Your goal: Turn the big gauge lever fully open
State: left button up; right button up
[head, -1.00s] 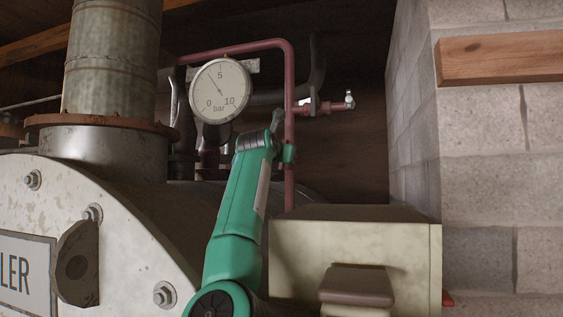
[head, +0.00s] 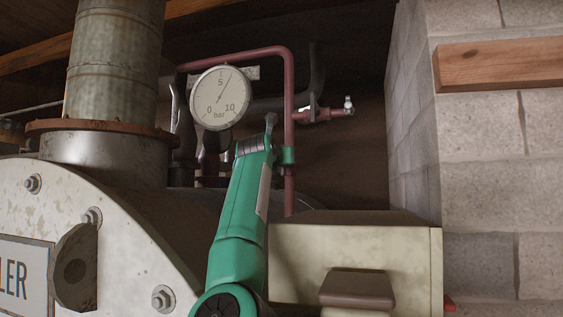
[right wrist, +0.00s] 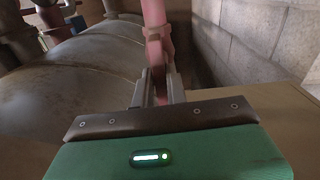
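The big round gauge (head: 220,97) is marked 0, 5 and 10 bar, and its needle points up and right, a little past 5. A red pipe (head: 289,110) runs down to the right of it; it also shows in the right wrist view (right wrist: 154,25). My right gripper (head: 270,122) is up beside this pipe, below and right of the gauge. In the right wrist view its two fingers (right wrist: 158,90) are close together with something reddish between them; I cannot tell whether they touch it. I cannot make out the lever clearly. My left gripper is out of view.
A small valve with a pale handle (head: 348,105) ends a red side branch. A cream box (head: 350,250) stands at front right, before a block wall (head: 480,170). The boiler (head: 120,225) and its chimney (head: 115,60) fill the left.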

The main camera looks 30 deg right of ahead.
jog(key=o, duration=0.3)
jog(key=shift+b+v, duration=3.5)
jog(key=shift+v, duration=3.4)
